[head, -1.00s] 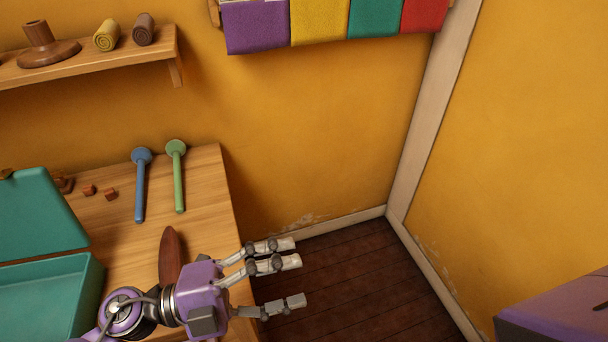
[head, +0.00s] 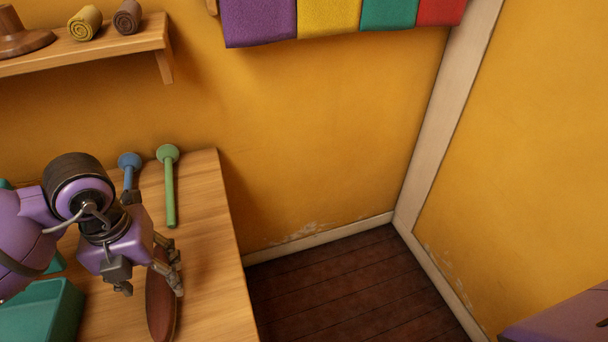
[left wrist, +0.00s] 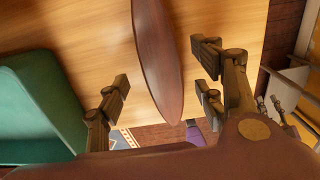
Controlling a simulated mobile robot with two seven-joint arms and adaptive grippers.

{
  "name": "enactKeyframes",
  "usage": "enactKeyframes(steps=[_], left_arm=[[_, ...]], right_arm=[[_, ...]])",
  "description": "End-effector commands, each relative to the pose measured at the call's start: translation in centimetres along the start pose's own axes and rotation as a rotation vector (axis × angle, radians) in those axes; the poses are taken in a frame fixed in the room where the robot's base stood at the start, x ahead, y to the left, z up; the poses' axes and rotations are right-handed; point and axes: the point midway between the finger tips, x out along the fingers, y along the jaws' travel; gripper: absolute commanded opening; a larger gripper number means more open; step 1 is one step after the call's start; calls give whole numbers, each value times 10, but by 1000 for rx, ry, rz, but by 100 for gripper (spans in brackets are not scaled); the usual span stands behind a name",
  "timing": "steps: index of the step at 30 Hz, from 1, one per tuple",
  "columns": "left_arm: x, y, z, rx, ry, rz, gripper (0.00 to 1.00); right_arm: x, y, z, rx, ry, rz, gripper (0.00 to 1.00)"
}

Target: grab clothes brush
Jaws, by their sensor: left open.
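The clothes brush looks like a long dark brown oval (head: 162,305) lying on the wooden table, near its right side. In the left wrist view the brown oval (left wrist: 158,50) runs between the spread fingers. My left gripper (head: 150,278) is open above the brush, fingers pointing down toward the table. In the left wrist view the left gripper (left wrist: 165,85) has fingers on both sides of the brush, with a gap to each. I cannot tell how high the fingers are above the table. My right gripper is not in view.
A teal box (head: 45,312) stands left of the brush. A green stick with a round head (head: 169,190) and a blue one (head: 129,165), partly hidden by my arm, lie behind. The table's right edge is close; dark floor (head: 340,285) lies beyond.

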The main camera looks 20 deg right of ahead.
Motion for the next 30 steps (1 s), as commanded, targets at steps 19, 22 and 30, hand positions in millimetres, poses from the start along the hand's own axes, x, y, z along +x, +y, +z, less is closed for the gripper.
enactKeyframes(steps=[19, 22, 30], left_arm=[[40, -2, -3, 1, 1, -2, 47], [40, -2, -3, 1, 1, -2, 34], [39, -2, -3, 1, 1, -3, 9]], right_arm=[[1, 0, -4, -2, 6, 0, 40], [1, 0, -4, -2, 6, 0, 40], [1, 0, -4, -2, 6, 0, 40]])
